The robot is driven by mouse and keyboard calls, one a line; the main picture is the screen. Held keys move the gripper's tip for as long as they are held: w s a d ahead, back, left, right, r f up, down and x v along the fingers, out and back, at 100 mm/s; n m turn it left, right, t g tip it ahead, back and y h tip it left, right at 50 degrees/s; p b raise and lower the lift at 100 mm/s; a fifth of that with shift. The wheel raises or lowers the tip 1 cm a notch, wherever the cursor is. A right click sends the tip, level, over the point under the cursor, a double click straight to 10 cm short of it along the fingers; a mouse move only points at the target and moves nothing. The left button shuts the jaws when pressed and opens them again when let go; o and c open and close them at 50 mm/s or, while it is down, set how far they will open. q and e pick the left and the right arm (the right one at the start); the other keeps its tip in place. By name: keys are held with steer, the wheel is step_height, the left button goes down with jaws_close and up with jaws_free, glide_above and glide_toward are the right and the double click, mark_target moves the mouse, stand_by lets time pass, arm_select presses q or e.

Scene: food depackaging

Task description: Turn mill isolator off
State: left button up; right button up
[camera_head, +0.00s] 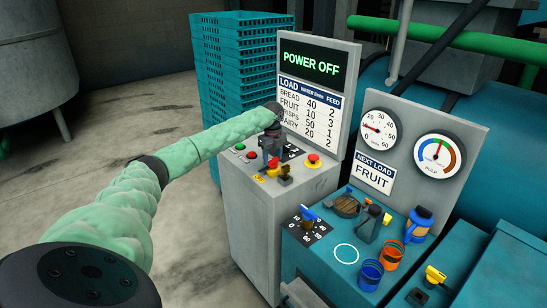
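A red switch on a yellow base (273,168), which looks like the isolator, sits on the sloping panel of the grey control cabinet (262,215). My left arm reaches in from the left, and its dark gripper (270,155) points down right at this switch. The gripper hides part of the switch, and I cannot tell whether the fingers touch it or how far apart they are. The cabinet's screen (311,62) reads "POWER OFF" in green. My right gripper is not in view.
A red mushroom button (313,160) and a small yellow-and-black switch (286,174) sit close by. A teal console (325,255) with a blue-handled dial (308,216), cups and gauges stands at the right. Stacked teal crates (225,70) stand behind. Floor at left is clear.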

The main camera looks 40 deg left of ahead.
arm_select(q)
steer(key=o, duration=0.3)
steer(key=shift+d, duration=0.15)
steer(key=shift+o, duration=0.7)
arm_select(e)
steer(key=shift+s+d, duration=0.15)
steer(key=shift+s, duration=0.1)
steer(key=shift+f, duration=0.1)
arm_select(q)
steer(key=shift+r, duration=0.25)
steer(key=shift+r+b, duration=0.4)
steer(key=shift+b, duration=0.05)
steer(key=shift+w+r+b, duration=0.1)
steer(key=shift+r+b, duration=0.25)
steer(key=shift+r, duration=0.25)
step_height(320, 180, up, 4)
steer(key=shift+r+b, duration=0.1)
steer(key=shift+b, duration=0.6)
steer(key=shift+r, duration=0.55)
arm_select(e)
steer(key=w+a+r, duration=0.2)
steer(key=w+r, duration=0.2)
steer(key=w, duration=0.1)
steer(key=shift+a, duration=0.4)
